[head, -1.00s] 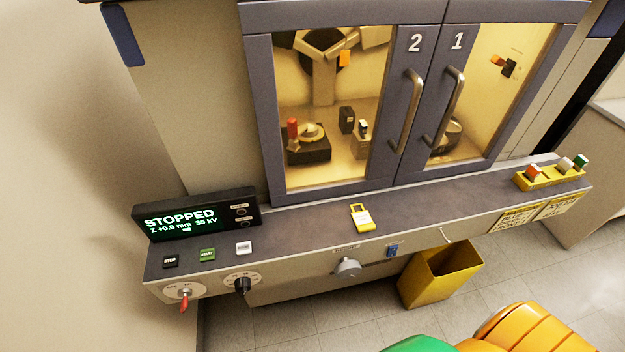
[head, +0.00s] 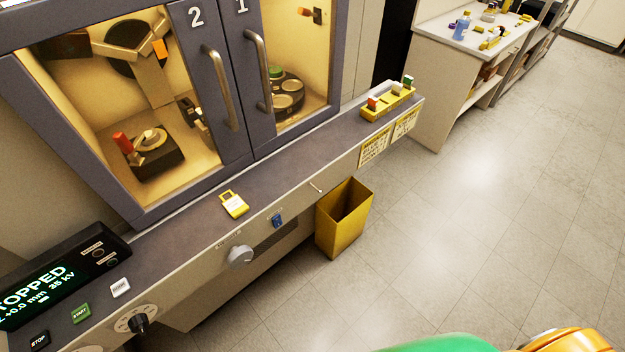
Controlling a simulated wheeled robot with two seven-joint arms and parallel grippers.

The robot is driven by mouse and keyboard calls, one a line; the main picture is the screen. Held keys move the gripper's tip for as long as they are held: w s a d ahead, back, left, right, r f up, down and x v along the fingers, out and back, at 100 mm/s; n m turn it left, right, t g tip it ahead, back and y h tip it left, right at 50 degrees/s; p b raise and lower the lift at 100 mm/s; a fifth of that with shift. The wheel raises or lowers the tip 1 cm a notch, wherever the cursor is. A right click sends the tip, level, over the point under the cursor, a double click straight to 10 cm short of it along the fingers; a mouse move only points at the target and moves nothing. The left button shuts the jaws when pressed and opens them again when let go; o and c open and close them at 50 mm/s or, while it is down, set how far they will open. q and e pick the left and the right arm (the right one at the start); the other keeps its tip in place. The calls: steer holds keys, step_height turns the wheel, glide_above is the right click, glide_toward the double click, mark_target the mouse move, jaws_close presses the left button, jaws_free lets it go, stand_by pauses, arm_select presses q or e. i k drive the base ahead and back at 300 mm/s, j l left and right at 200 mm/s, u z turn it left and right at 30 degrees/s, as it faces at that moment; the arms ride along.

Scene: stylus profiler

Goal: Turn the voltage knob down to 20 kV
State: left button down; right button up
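A black knob (head: 138,322) sits on a white marked dial on the panel's front face at the lower left. Its scale is too small to read, so I cannot be sure it is the voltage knob. A larger grey knob (head: 240,257) sits further right on the same face, with a label too small to read. The display (head: 45,290) is cut off at the left edge and shows STOPPED, +0.0 mm and 35 kV. Neither gripper is in view.
On the ledge are a black STOP button (head: 40,340), a green START button (head: 81,313), a white button (head: 120,287) and a yellow padlock (head: 234,204). A yellow bin (head: 343,222) stands below the ledge. The floor at right is clear.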

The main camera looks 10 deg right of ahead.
mark_target(138, 323)
steer(key=u, duration=0.4)
steer(key=j+u, duration=0.1)
steer(key=u, duration=0.65)
steer(key=i+j+u, duration=0.1)
steer(key=u, duration=0.25)
